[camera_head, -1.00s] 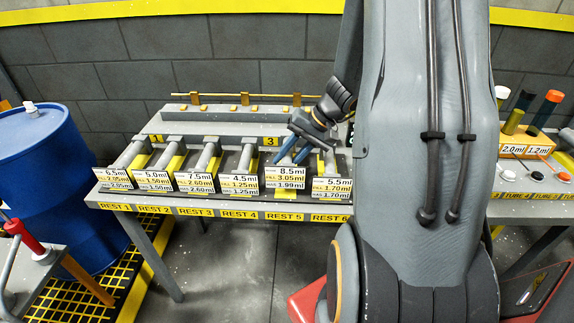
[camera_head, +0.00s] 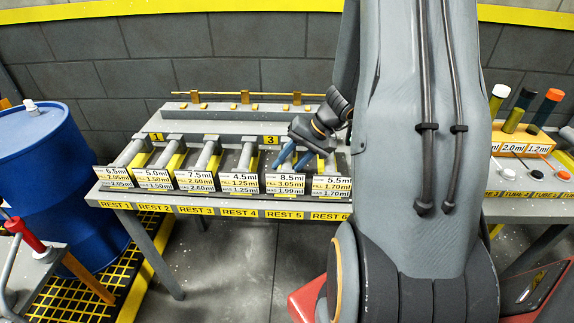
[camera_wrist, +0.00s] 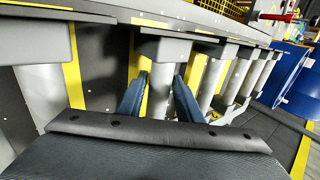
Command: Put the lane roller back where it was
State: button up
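The lane roller (camera_wrist: 159,98) is a grey cylinder with an 8.5 ml label plate (camera_head: 285,184) on its front end. It lies in the REST 5 place of the grey rack, level with its neighbours. My gripper (camera_head: 294,160) is over this roller, pointing down. In the wrist view, its two blue fingers (camera_wrist: 160,95) stand on either side of the roller, with narrow gaps showing, so it looks open. In the head view, the fingers hide part of the roller.
Similar labelled rollers lie close by, including the 4.5 ml one (camera_head: 246,160) on the left and the 5.5 ml one (camera_head: 331,186) on the right. A blue drum (camera_head: 40,185) stands left of the rack. Tubes (camera_head: 515,112) stand far right.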

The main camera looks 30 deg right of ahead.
jog(key=b+v, duration=0.2)
jog(key=v, duration=1)
jog(key=shift+r, duration=0.1)
